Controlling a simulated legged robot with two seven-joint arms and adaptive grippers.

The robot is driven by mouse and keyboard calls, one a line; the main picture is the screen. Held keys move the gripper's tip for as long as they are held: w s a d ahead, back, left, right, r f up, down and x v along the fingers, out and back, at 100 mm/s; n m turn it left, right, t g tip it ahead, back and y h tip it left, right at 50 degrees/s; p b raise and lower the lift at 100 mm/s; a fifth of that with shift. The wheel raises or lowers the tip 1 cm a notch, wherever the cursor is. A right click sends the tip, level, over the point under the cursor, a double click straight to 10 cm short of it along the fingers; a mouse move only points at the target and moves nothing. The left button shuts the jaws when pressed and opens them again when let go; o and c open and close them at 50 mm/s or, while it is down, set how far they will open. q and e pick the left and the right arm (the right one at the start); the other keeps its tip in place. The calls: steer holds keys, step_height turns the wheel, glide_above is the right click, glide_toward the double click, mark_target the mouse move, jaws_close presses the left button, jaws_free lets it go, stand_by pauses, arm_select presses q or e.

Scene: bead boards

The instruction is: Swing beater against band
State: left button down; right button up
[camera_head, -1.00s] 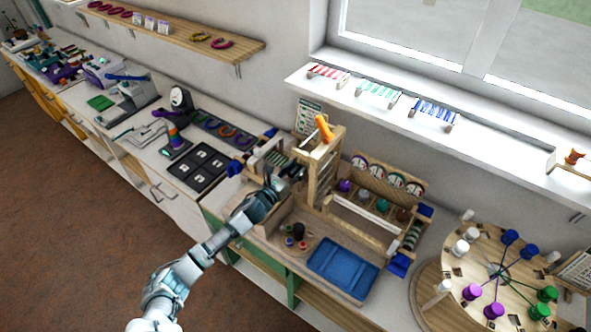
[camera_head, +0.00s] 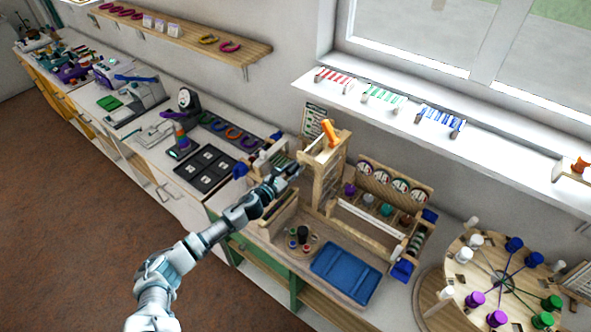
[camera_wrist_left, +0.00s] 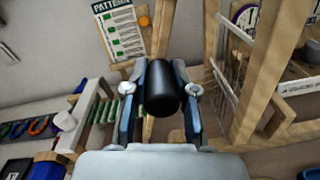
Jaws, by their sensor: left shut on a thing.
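My left gripper (camera_head: 290,172) reaches in over the back left of the wooden bead-board stand (camera_head: 330,170). In the left wrist view its fingers (camera_wrist_left: 162,88) are closed around a black cylinder (camera_wrist_left: 160,86), which looks like the beater's grip. The rest of the beater is hard to make out behind the fingers. A white strip (camera_head: 368,222) stretches across the right part of the stand; I cannot tell whether it is the band. Green bead rows (camera_wrist_left: 103,111) lie left of the gripper, apart from it. My right gripper is not in view.
A blue tray (camera_head: 346,273) lies at the stand's front, with small pots (camera_head: 303,234) to its left. Upright wooden posts (camera_wrist_left: 246,100) stand close right of the gripper. A pattern card (camera_wrist_left: 122,32) hangs behind. A round wooden turntable (camera_head: 470,283) stands at the right.

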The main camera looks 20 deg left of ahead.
arm_select(q)
steer(key=shift+w+a+r, duration=0.1)
steer(key=shift+a+r, duration=0.05)
steer(key=shift+r, duration=0.1)
